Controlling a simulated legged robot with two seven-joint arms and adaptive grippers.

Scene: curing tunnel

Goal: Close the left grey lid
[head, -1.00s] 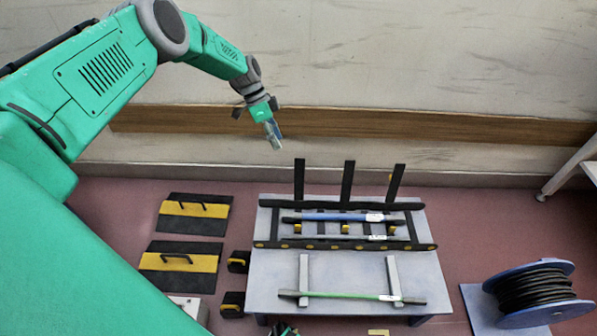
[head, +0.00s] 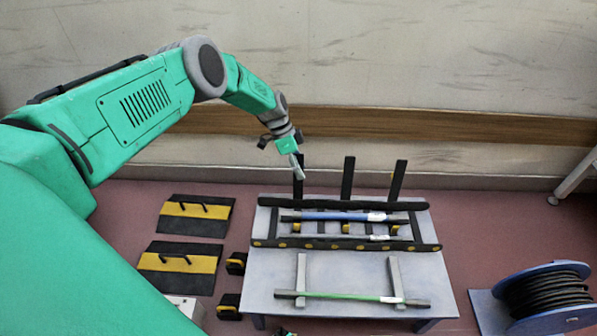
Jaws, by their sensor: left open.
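Three dark, narrow bars stand upright along the back of a black rack (head: 325,244) on the table. The left one, the left lid (head: 299,188), looks dark grey to black and stands raised. My left gripper (head: 297,167) is open and empty. It appears in front of the upper part of this left lid and hides some of it. I cannot tell whether they touch. The middle lid (head: 347,178) and right lid (head: 397,180) are also upright.
A blue rod (head: 335,216) lies in the rack. A green rod (head: 345,296) lies across two grey supports on the table (head: 345,273). Black-and-yellow handled panels (head: 195,228) lie on the floor at left. A cable reel (head: 545,292) stands at right.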

